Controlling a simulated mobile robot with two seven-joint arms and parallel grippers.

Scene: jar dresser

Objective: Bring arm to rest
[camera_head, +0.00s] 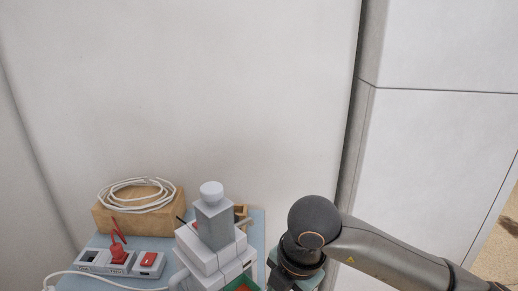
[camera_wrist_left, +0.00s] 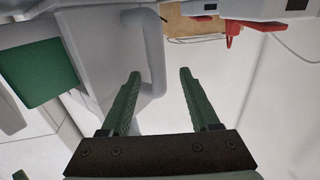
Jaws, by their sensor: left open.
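My left gripper (camera_wrist_left: 160,74) shows in the left wrist view, open, with two green fingers apart and nothing clearly held between them. Part of a pale grey handle (camera_wrist_left: 155,60) lies beyond the fingertips; whether they touch cannot be told. In the head view the left gripper cannot be made out.
A pale grey boxy device (camera_head: 205,250) with a white knob stands on a blue surface (camera_head: 80,280). Beside it are a wooden block (camera_head: 105,222) with a white coiled cable (camera_head: 140,200) and a power strip (camera_head: 60,262) with red parts. A pale wall (camera_head: 180,90) stands behind.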

